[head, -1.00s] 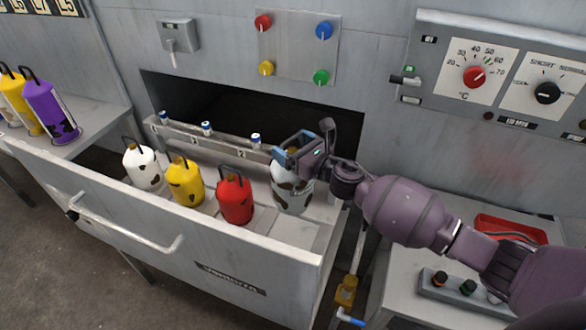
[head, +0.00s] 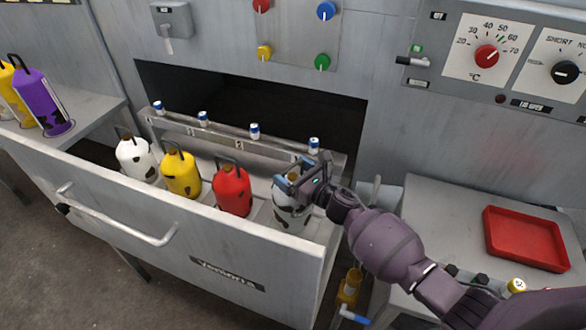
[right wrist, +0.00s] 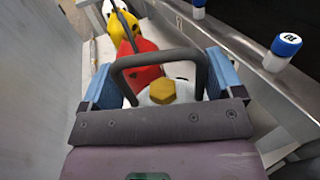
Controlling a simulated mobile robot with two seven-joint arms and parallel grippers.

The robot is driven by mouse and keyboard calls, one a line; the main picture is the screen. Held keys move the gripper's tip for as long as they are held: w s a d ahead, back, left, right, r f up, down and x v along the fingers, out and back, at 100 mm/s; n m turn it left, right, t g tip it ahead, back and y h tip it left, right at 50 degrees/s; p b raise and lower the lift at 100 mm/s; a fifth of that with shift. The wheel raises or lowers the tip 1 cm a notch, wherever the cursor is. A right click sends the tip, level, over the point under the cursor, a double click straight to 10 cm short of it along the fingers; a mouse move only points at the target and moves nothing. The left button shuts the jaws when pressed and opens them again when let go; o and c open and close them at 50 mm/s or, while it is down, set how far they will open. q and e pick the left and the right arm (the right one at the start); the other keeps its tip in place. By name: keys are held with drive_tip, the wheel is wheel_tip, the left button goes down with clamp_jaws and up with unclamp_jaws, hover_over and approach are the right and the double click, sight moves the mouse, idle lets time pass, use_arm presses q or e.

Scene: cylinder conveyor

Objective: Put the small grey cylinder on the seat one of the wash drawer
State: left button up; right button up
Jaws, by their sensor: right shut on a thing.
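The small grey cylinder (head: 290,215), pale with dark patches, is in the right end of the open wash drawer (head: 120,215). My right gripper (head: 300,178) is shut on it at its top, with the blue fingers on either side. In the right wrist view the cylinder's top, with a gold nut (right wrist: 161,90) and a dark loop handle, lies between the fingers. The cylinder's base is hidden behind the drawer's front wall, so I cannot tell whether it rests on a seat. My left gripper is not in view.
A white cylinder (head: 137,158), a yellow one (head: 181,173) and a red one (head: 232,189) stand left of it in the drawer. Behind them is a rail with several blue-capped valves (head: 254,131). A red tray (head: 525,238) lies on the right-hand table.

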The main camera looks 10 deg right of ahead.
wheel_tip(320, 180, down, 3)
drive_tip(key=shift+f+b, duration=0.1)
drive_tip(key=shift+b, duration=0.35)
drive_tip(key=shift+f, duration=0.15)
drive_tip(key=shift+f, duration=0.2)
drive_tip(key=o, duration=1.6)
drive_tip(key=shift+o, duration=0.2)
